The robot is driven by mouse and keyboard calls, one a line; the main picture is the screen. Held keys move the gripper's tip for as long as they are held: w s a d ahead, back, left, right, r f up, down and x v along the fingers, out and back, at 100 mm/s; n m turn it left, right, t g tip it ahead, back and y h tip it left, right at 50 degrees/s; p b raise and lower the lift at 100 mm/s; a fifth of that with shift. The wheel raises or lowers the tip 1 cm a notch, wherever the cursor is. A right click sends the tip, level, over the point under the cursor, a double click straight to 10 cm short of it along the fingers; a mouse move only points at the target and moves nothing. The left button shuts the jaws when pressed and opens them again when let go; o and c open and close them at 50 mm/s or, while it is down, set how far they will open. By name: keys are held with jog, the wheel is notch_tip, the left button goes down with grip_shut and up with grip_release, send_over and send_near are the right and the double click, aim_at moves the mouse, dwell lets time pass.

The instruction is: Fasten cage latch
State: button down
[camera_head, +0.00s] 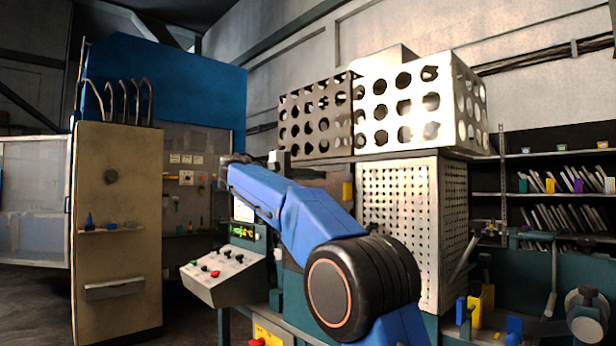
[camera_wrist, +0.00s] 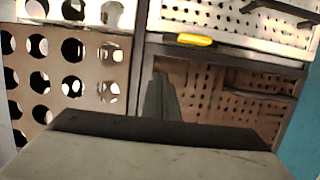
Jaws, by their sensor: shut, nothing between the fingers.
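The cage has perforated panels with large round holes; the dark one (camera_head: 315,118) and the pale one (camera_head: 405,105) sit high in the head view. A large-holed panel (camera_wrist: 68,68) fills the left of the wrist view. A yellow piece (camera_wrist: 195,40) lies on a grey frame bar to its right; I cannot tell if it is the latch. In the head view a yellow piece (camera_head: 347,190) shows beside the lower fine-holed panel. My gripper (camera_wrist: 160,95) is shut and empty, pointing at the gap beside the large-holed panel, below the yellow piece. The head view does not show its fingertips clearly.
A sloped control box (camera_head: 225,272) with red knobs stands left of my arm. A tan cabinet (camera_head: 118,230) stands further left. Shelves (camera_head: 550,155) with bins and a bench with a vise are at the right. The fine-holed panel (camera_head: 398,215) is close behind my arm.

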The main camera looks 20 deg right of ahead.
aim_at(339, 176)
jog(key=d, duration=0.5)
jog(key=shift+w, duration=0.2)
jog(key=s, duration=0.2)
jog(key=shift+s+d, duration=0.3)
jog(key=shift+d, duration=0.05)
jog(key=shift+s+d, duration=0.2)
jog(key=shift+s, duration=0.35)
